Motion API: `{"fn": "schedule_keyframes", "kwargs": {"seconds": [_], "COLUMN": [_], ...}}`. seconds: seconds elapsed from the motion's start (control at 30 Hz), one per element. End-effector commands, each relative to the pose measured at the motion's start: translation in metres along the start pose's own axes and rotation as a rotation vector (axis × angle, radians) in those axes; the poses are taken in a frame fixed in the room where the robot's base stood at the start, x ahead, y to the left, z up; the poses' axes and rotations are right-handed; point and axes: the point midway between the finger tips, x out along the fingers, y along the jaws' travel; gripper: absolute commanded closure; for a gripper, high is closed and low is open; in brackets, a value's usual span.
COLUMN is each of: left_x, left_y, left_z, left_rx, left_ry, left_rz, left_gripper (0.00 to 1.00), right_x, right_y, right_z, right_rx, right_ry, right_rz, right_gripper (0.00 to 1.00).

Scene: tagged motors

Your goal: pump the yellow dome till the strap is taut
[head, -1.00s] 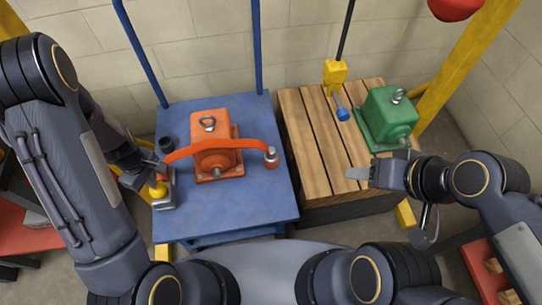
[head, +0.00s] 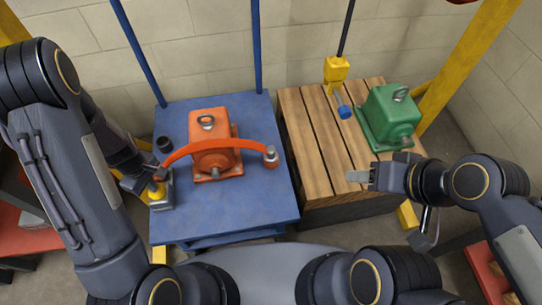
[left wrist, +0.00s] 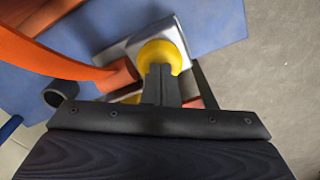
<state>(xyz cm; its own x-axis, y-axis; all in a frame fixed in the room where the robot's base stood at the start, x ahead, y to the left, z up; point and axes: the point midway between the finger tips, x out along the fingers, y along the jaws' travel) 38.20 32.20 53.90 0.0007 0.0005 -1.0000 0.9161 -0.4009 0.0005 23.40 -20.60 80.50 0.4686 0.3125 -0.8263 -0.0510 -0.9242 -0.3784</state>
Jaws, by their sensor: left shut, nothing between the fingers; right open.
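The yellow dome (head: 156,189) sits on a small grey block (head: 163,203) at the left edge of the blue table; it also shows in the left wrist view (left wrist: 162,54). My left gripper (left wrist: 161,80) is shut and empty, its fingertips at the dome, overlapping its near side; I cannot tell how hard they touch. The orange strap (head: 215,142) bows in an arch across the orange motor (head: 211,165), from beside the dome to a post (head: 270,156) on the right. My right gripper (head: 358,176) is open and empty near the wooden pallet's right front.
The blue table (head: 240,212) has bare room in front of the motor. A dark cup (head: 165,144) stands behind the dome. A green motor (head: 390,115) sits on the wooden pallet (head: 315,160). A yellow hoist block with a hook (head: 337,72) hangs above the pallet.

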Motion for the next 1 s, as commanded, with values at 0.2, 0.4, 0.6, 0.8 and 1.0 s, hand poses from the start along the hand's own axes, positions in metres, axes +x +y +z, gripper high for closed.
{"fn": "schedule_keyframes", "kwargs": {"seconds": [0.2,0.4,0.6,0.8,1.0], "left_x": [-0.002,-0.025,-0.035,-0.033,-0.034], "left_y": [0.000,0.000,0.000,0.000,0.000], "left_z": [0.000,0.000,0.000,0.000,0.000], "left_rx": [0.000,0.001,0.000,0.000,0.000], "left_ry": [0.000,0.000,-0.001,0.000,0.000], "left_rz": [0.000,0.000,-0.001,0.000,0.000], "left_gripper": [1.00,1.00,1.00,1.00,1.00], "right_x": [-0.002,-0.020,-0.028,-0.026,-0.026], "right_y": [-0.001,-0.009,-0.013,-0.012,-0.012], "right_z": [-0.001,-0.010,-0.014,-0.013,-0.013], "right_rx": [0.000,0.000,0.000,0.000,0.000], "right_ry": [0.000,0.000,0.001,0.000,0.000], "right_rz": [0.000,0.000,0.000,0.000,0.000], "right_gripper": [0.48,0.48,0.48,0.48,0.48]}}
